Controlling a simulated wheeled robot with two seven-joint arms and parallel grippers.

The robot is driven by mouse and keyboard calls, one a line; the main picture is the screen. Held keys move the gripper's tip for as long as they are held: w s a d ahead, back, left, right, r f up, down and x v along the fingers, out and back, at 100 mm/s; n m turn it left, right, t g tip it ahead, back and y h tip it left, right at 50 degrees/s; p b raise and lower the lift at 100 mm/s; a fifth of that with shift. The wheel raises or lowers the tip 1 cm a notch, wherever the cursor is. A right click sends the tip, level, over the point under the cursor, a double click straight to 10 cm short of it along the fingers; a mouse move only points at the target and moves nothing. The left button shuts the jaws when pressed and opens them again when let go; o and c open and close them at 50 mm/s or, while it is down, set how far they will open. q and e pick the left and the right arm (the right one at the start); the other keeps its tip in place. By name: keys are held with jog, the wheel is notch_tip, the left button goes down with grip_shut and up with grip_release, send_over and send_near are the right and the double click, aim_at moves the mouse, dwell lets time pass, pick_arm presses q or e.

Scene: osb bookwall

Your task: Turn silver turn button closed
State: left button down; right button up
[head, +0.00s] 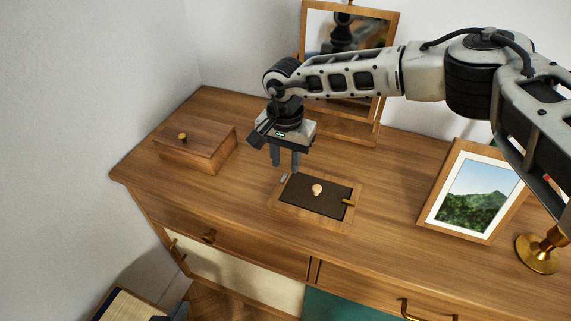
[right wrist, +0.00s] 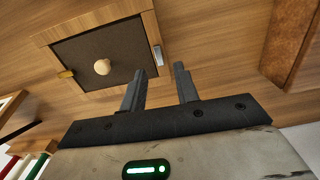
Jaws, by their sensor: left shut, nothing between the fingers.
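The silver turn button (head: 284,178) sits on the left side of the wooden frame around a dark panel (head: 310,205) with a round pale knob (head: 317,189). In the right wrist view the silver turn button (right wrist: 158,55) lies along the panel's edge, on the frame, not across the panel. My right gripper (head: 285,166) points down above it, open and empty. In the right wrist view, its fingertips (right wrist: 160,70) appear on either side of the button's near end; contact cannot be told. My left gripper (head: 177,313) shows only partly at the bottom edge, low beside the dresser, shut.
A brass turn button (head: 348,202) on the frame's opposite side reaches over the panel. A wooden box (head: 195,145) stands left, a mirror (head: 343,60) behind, a picture frame (head: 474,192) and brass base (head: 537,253) right. The dresser top between box and panel is clear.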

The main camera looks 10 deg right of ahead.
aim_at(284, 179)
notch_tip(284, 179, down, 2)
jog(key=shift+f, duration=0.5)
jog(key=shift+c, duration=0.3)
grip_shut()
